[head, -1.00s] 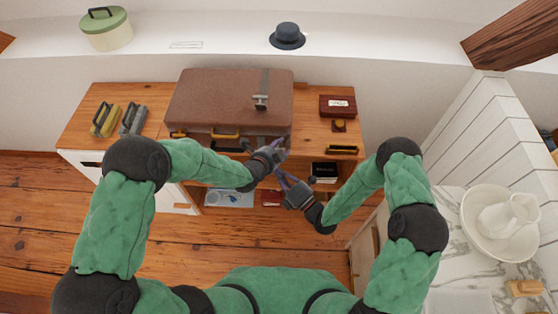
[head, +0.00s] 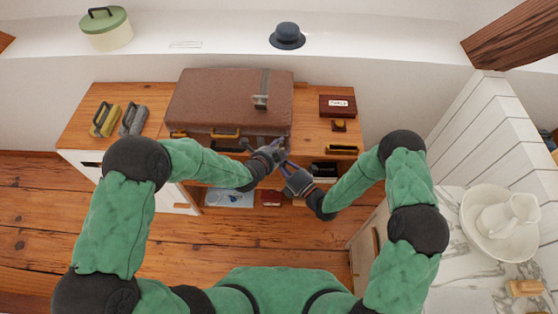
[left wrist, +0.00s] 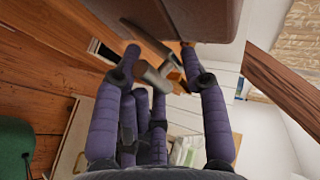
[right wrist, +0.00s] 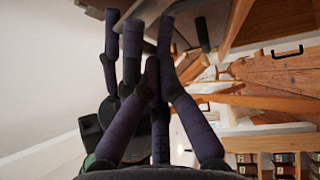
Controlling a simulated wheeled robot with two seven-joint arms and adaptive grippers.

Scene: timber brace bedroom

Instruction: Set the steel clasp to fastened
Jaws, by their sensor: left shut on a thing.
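The brown suitcase (head: 215,100) lies closed on the wooden cabinet. A grey steel strap with a clasp fitting (head: 260,102) runs over its lid towards the front right. My left gripper (head: 276,146) is at the suitcase's front right edge. In the left wrist view its fingers (left wrist: 160,52) stand either side of a grey metal piece (left wrist: 152,74), which looks like the clasp's lever; the exact contact is hard to see. My right gripper (head: 285,165) is just below, close to the left one. In the right wrist view its fingertips (right wrist: 155,66) come together with nothing visible between them.
Two latch-like blocks, yellow (head: 105,119) and grey (head: 133,119), stand on the cabinet's left end. A dark red box (head: 338,105) stands right of the suitcase. A hat (head: 287,36) and a green-lidded tin (head: 106,29) are on the ledge behind. A washbasin (head: 500,220) is at right.

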